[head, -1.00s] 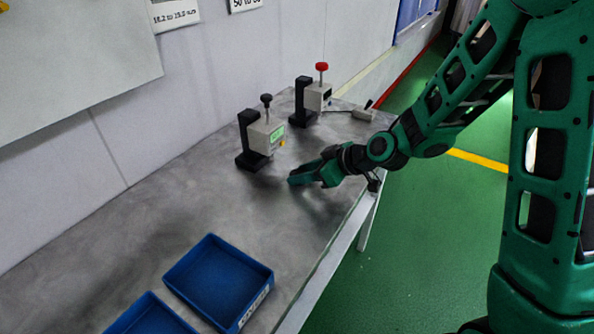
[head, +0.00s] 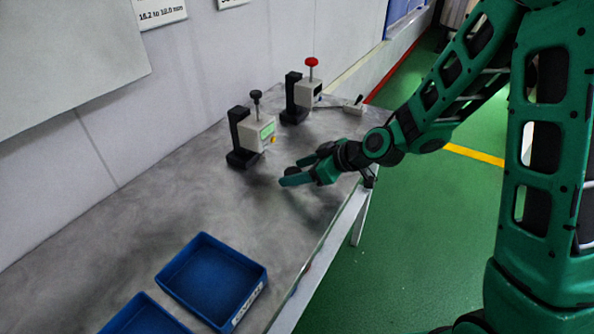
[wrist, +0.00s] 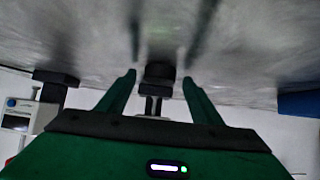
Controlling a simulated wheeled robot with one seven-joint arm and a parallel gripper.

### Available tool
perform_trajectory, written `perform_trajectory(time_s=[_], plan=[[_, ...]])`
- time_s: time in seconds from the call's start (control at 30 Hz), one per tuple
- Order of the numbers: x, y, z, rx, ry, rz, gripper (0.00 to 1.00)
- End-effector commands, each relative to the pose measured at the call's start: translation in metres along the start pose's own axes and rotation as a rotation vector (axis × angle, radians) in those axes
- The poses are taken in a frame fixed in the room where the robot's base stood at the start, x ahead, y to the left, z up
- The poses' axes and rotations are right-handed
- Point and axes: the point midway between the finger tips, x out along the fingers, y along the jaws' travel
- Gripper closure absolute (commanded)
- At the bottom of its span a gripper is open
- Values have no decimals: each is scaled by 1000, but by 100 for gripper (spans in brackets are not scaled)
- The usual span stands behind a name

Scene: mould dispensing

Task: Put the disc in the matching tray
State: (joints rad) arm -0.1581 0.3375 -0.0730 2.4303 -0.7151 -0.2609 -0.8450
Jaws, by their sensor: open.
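No disc can be clearly made out in either view. My gripper (head: 290,172) is open, low over the grey table in front of the nearer gauge. In the wrist view, its two green fingers (wrist: 160,80) are spread, with a small dark shape (wrist: 160,71) between them in the picture. A second blue tray (head: 145,318) is cut off by the bottom edge. Both visible tray floors look bare.
A small grey device (head: 355,106) lies at the far table end. The table (head: 150,225) is clear between gauges and trays.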

Motion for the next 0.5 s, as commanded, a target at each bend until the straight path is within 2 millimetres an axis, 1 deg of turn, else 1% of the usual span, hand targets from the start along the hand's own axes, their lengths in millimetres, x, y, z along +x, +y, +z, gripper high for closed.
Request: perform_trajectory(time_s=[0.17,0.4,0.5], plan=[[-20,2,0,0,1,4,40],[-63,3,0,1,1,5,40],[-79,2,0,1,2,4,40]])
